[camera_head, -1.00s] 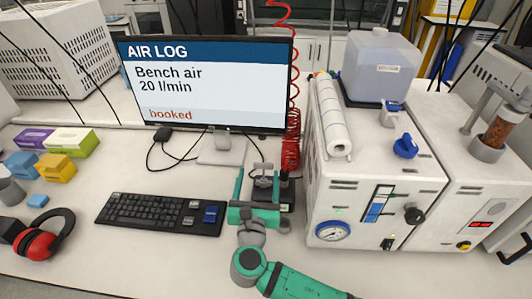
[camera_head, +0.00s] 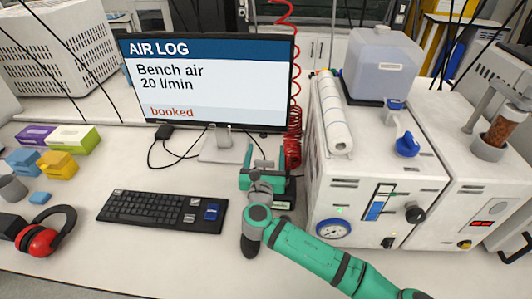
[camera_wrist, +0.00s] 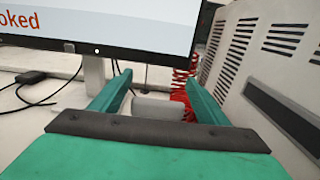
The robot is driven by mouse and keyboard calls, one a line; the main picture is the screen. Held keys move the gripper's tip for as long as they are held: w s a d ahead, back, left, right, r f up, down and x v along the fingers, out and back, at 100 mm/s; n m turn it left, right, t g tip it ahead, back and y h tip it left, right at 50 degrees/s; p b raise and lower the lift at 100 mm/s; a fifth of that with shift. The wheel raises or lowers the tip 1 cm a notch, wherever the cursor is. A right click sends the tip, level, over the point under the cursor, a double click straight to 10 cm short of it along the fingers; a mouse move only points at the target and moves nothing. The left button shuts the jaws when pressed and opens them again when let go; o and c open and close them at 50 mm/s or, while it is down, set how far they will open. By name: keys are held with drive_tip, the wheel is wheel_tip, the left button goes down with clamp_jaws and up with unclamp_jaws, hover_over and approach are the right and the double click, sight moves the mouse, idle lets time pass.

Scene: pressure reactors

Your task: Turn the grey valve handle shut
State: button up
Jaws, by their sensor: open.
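My gripper (camera_head: 266,162) is over the small fitting beside the white machine, its green fingers pointing toward the back of the bench. In the wrist view the two fingers (camera_wrist: 158,84) are wide apart. A pale grey rounded part (camera_wrist: 158,108), which looks like the grey valve handle, shows between and beyond them. I cannot tell whether either finger touches it. In the head view my gripper and wrist hide most of the fitting; part of its dark base (camera_head: 284,206) shows at the right. How far the handle is turned cannot be seen.
The white machine (camera_head: 375,180) with gauge and knobs stands close at right. The monitor (camera_head: 208,80) stands behind, with a red coiled hose (camera_head: 293,135) beside it. A keyboard (camera_head: 160,212) lies left, red earmuffs (camera_head: 38,238) farther left. The front bench strip is clear.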

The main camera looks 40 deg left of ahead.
sight(270, 161)
drive_tip(key=shift+a, duration=0.1)
drive_tip(key=shift+c, duration=0.4)
drive_tip(key=c, duration=1)
drive_tip(key=shift+o, duration=0.2)
